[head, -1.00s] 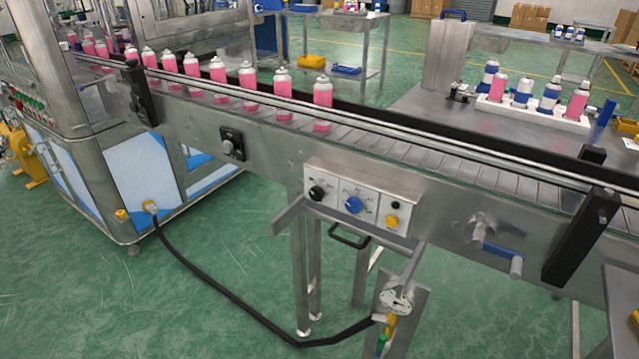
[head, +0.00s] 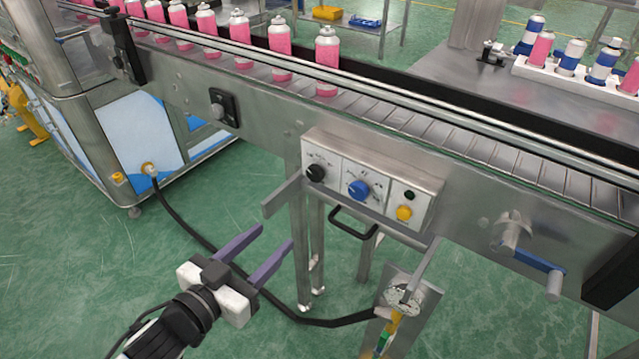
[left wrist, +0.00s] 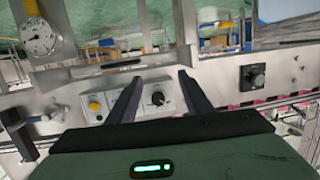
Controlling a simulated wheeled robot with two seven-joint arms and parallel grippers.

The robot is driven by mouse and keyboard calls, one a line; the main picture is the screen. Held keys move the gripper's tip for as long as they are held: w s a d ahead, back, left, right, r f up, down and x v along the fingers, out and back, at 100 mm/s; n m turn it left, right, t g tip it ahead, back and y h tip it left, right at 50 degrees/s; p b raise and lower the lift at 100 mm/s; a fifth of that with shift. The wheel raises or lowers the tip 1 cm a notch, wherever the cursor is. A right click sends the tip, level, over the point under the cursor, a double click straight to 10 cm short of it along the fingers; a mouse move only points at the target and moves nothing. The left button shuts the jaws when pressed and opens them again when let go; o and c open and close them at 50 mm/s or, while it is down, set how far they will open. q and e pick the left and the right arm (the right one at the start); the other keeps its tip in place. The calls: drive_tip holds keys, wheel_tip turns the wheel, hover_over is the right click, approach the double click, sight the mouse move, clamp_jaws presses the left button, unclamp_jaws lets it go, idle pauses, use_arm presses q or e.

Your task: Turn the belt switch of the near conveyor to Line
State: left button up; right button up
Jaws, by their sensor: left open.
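The near conveyor (head: 470,185) runs across the head view. A control panel (head: 330,160) on its side carries a black knob (head: 316,172), a blue knob (head: 358,190) and a yellow button (head: 404,213). Their labels are too small to read, so I cannot tell which is the belt switch or its setting. My left gripper (head: 276,236) is open and empty, below and left of the panel, apart from it. In the left wrist view the black knob (left wrist: 157,98) shows between the fingers and the yellow button (left wrist: 95,105) left of them. The blue knob is not clear there. My right gripper is out of view.
A separate black knob box (head: 223,108) is on the conveyor side, left of the panel. A grey bar and black handle (head: 352,224) stick out below the panel. A gauge (head: 404,298) stands lower right. A crank (head: 530,257) is at right. Pink cans (head: 327,62) stand on the belt.

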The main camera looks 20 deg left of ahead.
sight(313, 176)
use_arm(q)
wheel_tip(313, 176, up, 7)
drive_tip(key=w+d+m+t+h, duration=0.1)
drive_tip(key=w+h, duration=0.1)
drive_tip(key=x, duration=1)
drive_tip(key=shift+s+d+r, duration=0.1)
drive_tip(key=shift+d+r, duration=0.05)
drive_tip(key=shift+r, duration=0.05)
drive_tip(key=shift+c, duration=0.4)
drive_tip(key=c, duration=1)
